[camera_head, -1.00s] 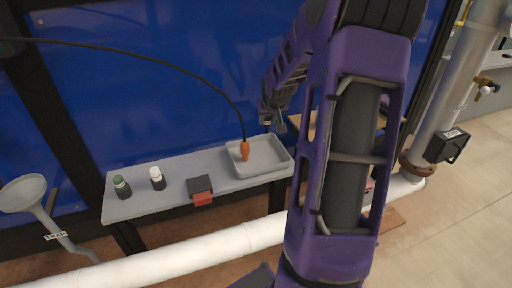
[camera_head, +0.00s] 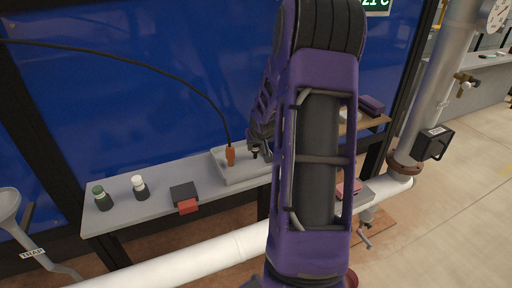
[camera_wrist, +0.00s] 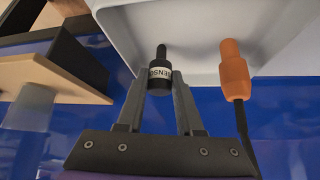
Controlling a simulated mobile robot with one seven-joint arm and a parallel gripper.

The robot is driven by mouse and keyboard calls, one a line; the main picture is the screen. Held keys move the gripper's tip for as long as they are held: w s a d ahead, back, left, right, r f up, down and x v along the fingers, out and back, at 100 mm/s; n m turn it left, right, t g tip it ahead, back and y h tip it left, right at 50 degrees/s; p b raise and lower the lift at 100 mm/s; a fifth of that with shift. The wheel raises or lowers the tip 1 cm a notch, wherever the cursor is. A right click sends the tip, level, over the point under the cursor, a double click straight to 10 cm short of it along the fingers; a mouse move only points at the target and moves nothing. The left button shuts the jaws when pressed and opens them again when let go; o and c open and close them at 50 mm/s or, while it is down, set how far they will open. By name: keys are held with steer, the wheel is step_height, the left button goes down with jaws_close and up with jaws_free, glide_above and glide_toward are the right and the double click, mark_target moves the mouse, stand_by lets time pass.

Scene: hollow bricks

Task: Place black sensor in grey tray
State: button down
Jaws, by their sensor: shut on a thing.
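The black sensor (camera_wrist: 159,78), a small cylinder with a white label and a narrow tip, is between the fingers of my gripper (camera_wrist: 160,82) in the wrist view. My gripper is shut on it. The grey tray (camera_wrist: 205,38) fills the top of that view, with the sensor's tip against its inside. In the head view the tray (camera_head: 248,180) sits at the right of the grey bench. My gripper (camera_head: 257,152) is at the tray's right part, partly hidden by my arm. I cannot tell whether the sensor touches the tray floor.
An orange connector (camera_head: 230,156) on a black cable is at the tray's left part. A dark box with a red front (camera_head: 185,196), a white-capped bottle (camera_head: 140,188) and a green-capped bottle (camera_head: 102,198) stand left on the bench. A white pipe (camera_head: 200,258) runs in front.

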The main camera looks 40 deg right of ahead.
steer(key=shift+f, duration=0.2)
steer(key=c, duration=0.6)
jaws_free()
steer(key=shift+o, duration=0.2)
steer(key=shift+r, duration=0.1)
steer(key=shift+r, duration=0.3)
steer(key=p+v, duration=0.4)
steer(key=v, duration=0.7)
steer(key=shift+s+r, duration=0.2)
steer(key=shift+s, duration=0.1)
steer(key=shift+a, duration=0.15)
